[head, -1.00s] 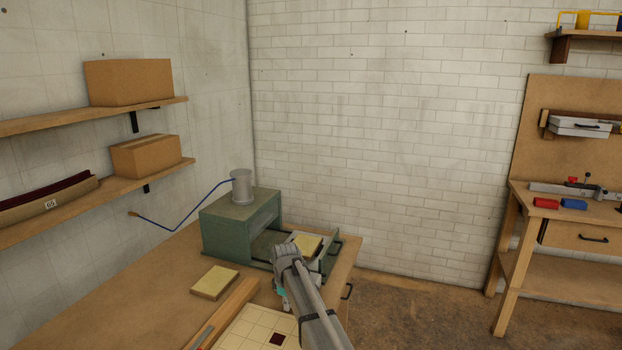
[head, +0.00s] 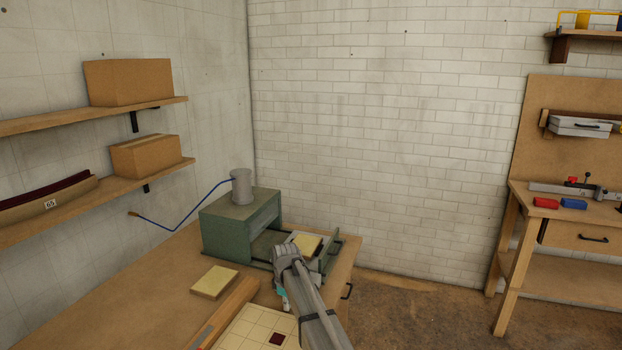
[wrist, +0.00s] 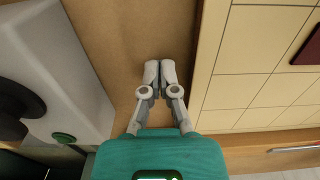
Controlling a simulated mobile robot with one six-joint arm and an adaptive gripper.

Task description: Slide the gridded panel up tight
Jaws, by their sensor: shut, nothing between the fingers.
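The gridded panel (head: 247,328) is a cream board with thin grid lines and one dark red square. It lies on the workbench, partly cut off by the head view's lower edge. In the wrist view the panel (wrist: 240,85) fills the right side. My gripper (wrist: 160,72) is shut and empty, its white fingertips over bare wood just left of the panel's edge, with a visible gap. In the head view my wrist and arm hide the fingertips. A wooden rail (head: 236,300) runs along the panel's left side; the rail (wrist: 255,139) also shows below it in the wrist view.
A green press (head: 236,218) with a crank and an open tray holding a yellow block (head: 306,243) stands at the bench's far end. A second yellow block (head: 214,282) lies left of the rail. Bare bench top (head: 150,300) spreads to the left.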

